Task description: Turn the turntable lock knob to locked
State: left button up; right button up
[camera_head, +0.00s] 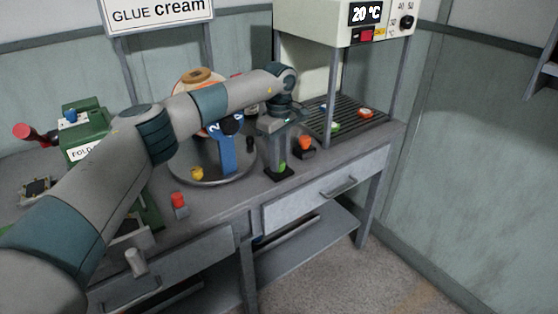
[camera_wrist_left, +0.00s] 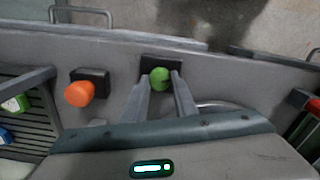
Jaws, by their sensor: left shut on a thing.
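The round turntable (camera_head: 222,182) stands on the workbench, partly covered by my left arm. A green knob (camera_head: 283,168) on a dark square base is just right of it, near the bench's front edge. My left gripper (camera_head: 280,158) points down over this knob and is shut on it. In the left wrist view the green knob (camera_wrist_left: 159,78) sits between my two fingertips (camera_wrist_left: 160,85). No marking on the knob's base can be read. My right gripper is not in view.
An orange knob (camera_head: 305,143) on a dark base is close to my left gripper; it also shows in the left wrist view (camera_wrist_left: 79,93). A red knob (camera_head: 179,200) is left of the turntable. A machine with a grated shelf (camera_head: 345,118) stands behind right.

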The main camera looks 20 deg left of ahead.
pick_arm(q)
jog(key=shift+m, duration=1.5)
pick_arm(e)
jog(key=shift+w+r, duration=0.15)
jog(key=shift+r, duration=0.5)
pick_arm(q)
jog(key=shift+r, duration=0.1)
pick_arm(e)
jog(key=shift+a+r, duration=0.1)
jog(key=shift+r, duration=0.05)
pick_arm(q)
jog(key=o, duration=1.1)
jog(key=shift+c, duration=0.2)
